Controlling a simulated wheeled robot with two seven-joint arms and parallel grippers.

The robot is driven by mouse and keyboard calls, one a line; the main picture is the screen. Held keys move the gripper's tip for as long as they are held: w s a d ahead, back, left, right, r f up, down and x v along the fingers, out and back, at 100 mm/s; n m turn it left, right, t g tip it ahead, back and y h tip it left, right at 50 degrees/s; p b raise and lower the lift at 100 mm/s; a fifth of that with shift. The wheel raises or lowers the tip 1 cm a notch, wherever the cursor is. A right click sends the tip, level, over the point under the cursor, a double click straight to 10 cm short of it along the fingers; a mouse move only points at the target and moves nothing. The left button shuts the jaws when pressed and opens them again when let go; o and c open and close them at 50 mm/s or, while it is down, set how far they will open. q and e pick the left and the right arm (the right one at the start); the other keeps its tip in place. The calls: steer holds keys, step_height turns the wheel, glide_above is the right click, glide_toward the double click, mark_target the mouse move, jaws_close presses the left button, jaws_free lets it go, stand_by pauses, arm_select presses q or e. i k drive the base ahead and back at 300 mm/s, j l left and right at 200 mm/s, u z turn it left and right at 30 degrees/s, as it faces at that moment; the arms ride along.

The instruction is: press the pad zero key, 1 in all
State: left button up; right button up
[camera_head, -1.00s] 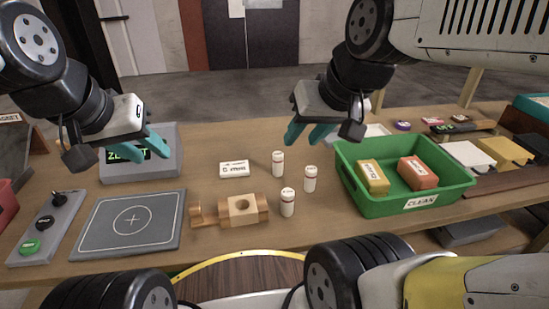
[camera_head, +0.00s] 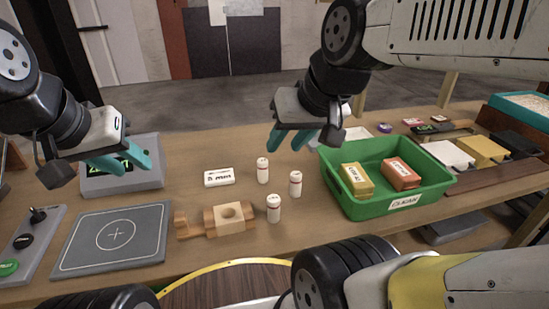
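A grey pad (camera_head: 113,240) with a white circle and cross lies on the table at the left. Left of it is a narrow grey key panel (camera_head: 36,251), cut off by the picture edge. It carries a black knob (camera_head: 38,214), a black key (camera_head: 22,241) and a green key (camera_head: 8,267); their labels are too small to read. My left gripper (camera_head: 126,164) is empty, its teal fingers apart, in front of a grey display box (camera_head: 149,178) and partly hiding its green readout. My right gripper (camera_head: 291,137) is empty, fingers apart, above the table's back middle.
A green bin (camera_head: 405,203) holds a yellow box (camera_head: 357,181) and an orange box (camera_head: 402,174). More blocks (camera_head: 485,151) lie at the right.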

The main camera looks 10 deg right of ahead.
mark_target(23, 241)
steer(key=u, duration=1.6)
